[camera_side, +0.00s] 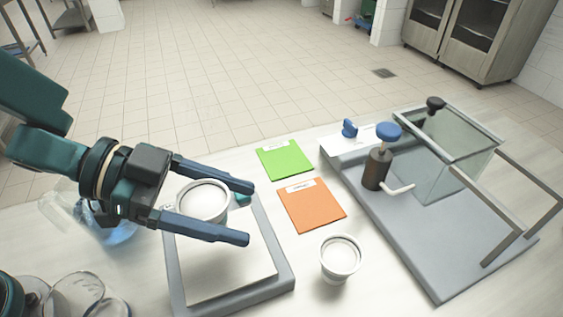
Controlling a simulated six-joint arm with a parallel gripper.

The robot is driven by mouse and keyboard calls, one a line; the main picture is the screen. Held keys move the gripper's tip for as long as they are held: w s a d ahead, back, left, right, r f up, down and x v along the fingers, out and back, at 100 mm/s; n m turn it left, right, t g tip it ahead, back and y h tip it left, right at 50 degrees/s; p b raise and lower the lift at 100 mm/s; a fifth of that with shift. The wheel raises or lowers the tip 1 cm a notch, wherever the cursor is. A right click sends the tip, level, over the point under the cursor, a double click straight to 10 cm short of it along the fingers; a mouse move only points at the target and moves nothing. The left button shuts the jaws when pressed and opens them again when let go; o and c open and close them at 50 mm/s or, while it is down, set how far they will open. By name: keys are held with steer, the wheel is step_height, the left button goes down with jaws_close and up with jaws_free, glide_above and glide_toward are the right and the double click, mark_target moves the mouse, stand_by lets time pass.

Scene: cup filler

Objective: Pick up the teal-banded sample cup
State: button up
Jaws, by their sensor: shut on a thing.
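A white sample cup (203,198) with a pale round top is between the two blue fingers of my gripper (250,212), and the gripper is shut on it. The fingers hide most of the cup's side, so its band cannot be made out clearly. A small teal patch shows just right of the cup, near the upper fingertip. The cup is over a grey-framed tray with a white plate (232,262); I cannot tell whether it touches it. A second white cup (340,260) stands upright on the table, with no teal band visible.
A green card (285,158) and an orange card (311,205) lie right of my gripper. A grey platform (440,255) on the right holds a brown pump bottle (376,168) and a clear glass tank (440,160). Clear glassware (75,292) stands at lower left.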

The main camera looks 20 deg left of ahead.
steer(key=w+a+r, duration=0.3)
steer(key=a+r, duration=0.3)
steer(key=a, duration=0.4)
steer(key=w+a+r+n+t+y, duration=0.1)
steer(key=w+a+n+t+y, duration=0.2)
steer(key=w, duration=0.8)
steer(key=w+f+n+t, duration=0.1)
steer(key=w+f+n, duration=0.1)
steer(key=w, duration=0.8)
steer(key=d+f, duration=0.3)
steer(key=d, duration=0.1)
steer(key=w+d+f, duration=0.1)
steer(key=d+f, duration=0.2)
steer(key=d, duration=0.1)
steer(key=w+d+f, duration=0.1)
steer(key=d+f, duration=0.3)
steer(key=shift+d+f, duration=0.15)
steer(key=shift+d, duration=0.1)
steer(key=shift+f, duration=2)
